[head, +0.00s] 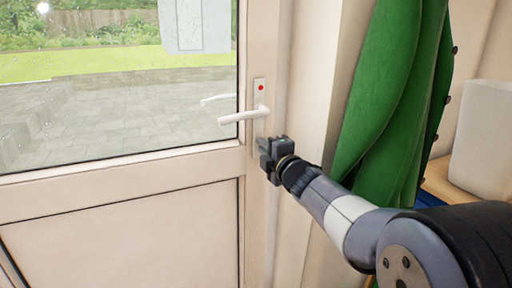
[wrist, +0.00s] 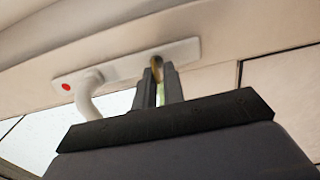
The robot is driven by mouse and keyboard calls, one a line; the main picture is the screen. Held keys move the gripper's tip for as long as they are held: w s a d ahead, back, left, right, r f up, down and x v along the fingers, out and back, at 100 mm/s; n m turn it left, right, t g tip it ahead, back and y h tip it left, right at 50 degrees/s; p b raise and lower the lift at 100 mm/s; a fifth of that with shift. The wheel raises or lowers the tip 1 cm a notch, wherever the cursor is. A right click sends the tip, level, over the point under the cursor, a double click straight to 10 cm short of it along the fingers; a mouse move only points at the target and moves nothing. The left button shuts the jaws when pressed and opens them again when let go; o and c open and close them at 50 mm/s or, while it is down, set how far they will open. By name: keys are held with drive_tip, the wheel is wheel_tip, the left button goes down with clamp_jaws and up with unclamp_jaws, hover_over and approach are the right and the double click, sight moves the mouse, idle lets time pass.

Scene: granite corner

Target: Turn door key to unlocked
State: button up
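The white door handle (head: 244,115) sits on a pale plate (head: 260,98) with a red dot at its upper end. In the wrist view, the curved handle (wrist: 88,95) and the plate (wrist: 125,64) show tilted. A brass-coloured key (wrist: 157,66) is at the plate's end away from the red dot. My gripper (wrist: 161,76) has its two dark fingertips on either side of the key, close against it. In the head view, my gripper (head: 264,147) is just below the handle at the door's edge, and the key is hidden behind it.
The door's glass pane (head: 110,90) shows a paved yard and grass outside. A green curtain (head: 385,100) hangs to the right of the frame, close above my arm. A pale box (head: 483,140) stands on a wooden surface at the far right.

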drive_tip(key=o, duration=0.4)
drive_tip(key=shift+a, duration=0.1)
drive_tip(key=shift+c, duration=0.2)
drive_tip(key=shift+r, duration=0.1)
